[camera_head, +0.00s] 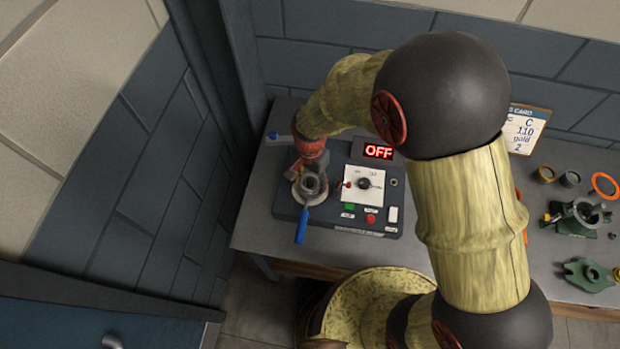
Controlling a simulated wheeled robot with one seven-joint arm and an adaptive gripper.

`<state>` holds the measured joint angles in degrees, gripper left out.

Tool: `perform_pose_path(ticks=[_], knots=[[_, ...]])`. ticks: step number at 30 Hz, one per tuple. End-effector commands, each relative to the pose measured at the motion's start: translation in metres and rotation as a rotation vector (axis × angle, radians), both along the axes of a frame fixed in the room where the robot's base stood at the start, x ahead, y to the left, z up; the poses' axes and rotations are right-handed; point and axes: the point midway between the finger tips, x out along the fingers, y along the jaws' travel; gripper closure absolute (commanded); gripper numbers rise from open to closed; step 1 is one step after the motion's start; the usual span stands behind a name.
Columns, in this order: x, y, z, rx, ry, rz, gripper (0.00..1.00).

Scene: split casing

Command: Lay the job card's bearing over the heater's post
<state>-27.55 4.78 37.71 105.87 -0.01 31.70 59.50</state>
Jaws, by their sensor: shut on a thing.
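The heater (338,207) is a dark box on the bench with a dial, coloured buttons and a display reading OFF. My gripper (308,174) points down over the heater's left end and is shut on a small grey ring, which looks like the bearing (310,184). A pale round part with a blue handle (301,226) lies at the same spot, below the ring. The post is hidden by the ring and gripper, so I cannot tell whether the ring is around it or above it. The job card (527,130) stands at the back right; it reads C, 110, gold, 2.
My arm covers the bench's middle. A brick wall stands close on the left.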

Motion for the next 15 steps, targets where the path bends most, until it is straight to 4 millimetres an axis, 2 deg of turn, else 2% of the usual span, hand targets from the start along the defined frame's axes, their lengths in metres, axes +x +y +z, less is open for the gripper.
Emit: perform_pose_path(ticks=[15], knots=[[0.001, 0.0, -0.014, 0.0, -0.001, 0.0, 0.86]])
